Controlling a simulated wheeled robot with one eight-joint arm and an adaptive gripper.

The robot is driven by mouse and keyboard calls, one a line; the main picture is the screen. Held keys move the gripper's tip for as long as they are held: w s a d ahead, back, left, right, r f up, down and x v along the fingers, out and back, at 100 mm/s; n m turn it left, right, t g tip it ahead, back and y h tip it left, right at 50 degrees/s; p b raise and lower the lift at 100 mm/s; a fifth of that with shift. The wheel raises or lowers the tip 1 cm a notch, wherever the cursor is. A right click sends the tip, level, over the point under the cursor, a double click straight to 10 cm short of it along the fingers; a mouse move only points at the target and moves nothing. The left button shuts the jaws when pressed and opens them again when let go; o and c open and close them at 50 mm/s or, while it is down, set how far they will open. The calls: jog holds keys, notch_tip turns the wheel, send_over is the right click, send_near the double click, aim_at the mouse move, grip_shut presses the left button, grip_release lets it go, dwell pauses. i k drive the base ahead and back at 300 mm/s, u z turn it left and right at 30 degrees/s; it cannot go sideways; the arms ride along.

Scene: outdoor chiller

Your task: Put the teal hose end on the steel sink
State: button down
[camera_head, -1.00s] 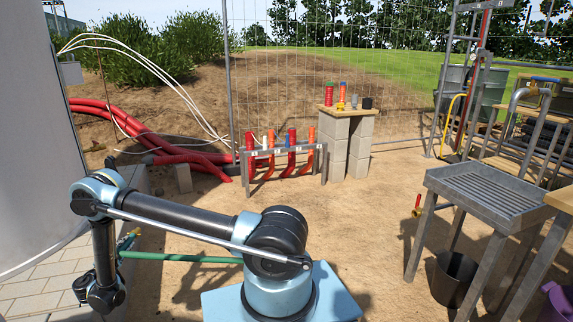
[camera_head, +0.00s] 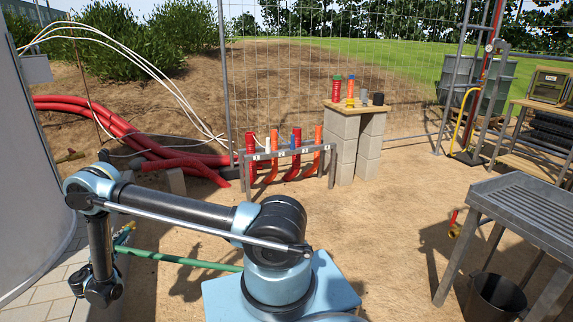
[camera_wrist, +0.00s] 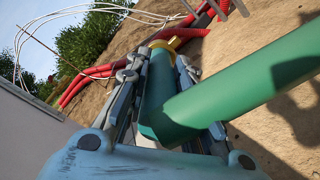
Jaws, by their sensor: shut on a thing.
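The teal hose end (camera_wrist: 158,88) is a green-teal tube with a yellow fitting (camera_wrist: 167,45) at its tip. In the wrist view it lies between the two fingers of my gripper (camera_wrist: 156,82), which is shut on it. The green hose (camera_head: 185,259) runs from the gripper side, behind my arm, toward my base in the head view; its far end is hidden. My gripper hangs low at the left there, mostly hidden by my arm. The steel sink (camera_head: 535,203) is a grey, ribbed tray on legs at the right edge, far from my gripper and partly cut off.
A dark bucket (camera_head: 494,298) stands beneath the sink. A brass tap with a red handle (camera_head: 454,225) is left of it. A rack of red and orange pipes (camera_head: 290,160) and a block table (camera_head: 358,106) stand at the back. Bare sand lies between.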

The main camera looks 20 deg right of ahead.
aim_at(519, 203)
jog(key=z, duration=0.1)
jog(key=i, duration=1.3)
jog(key=z, duration=4.05)
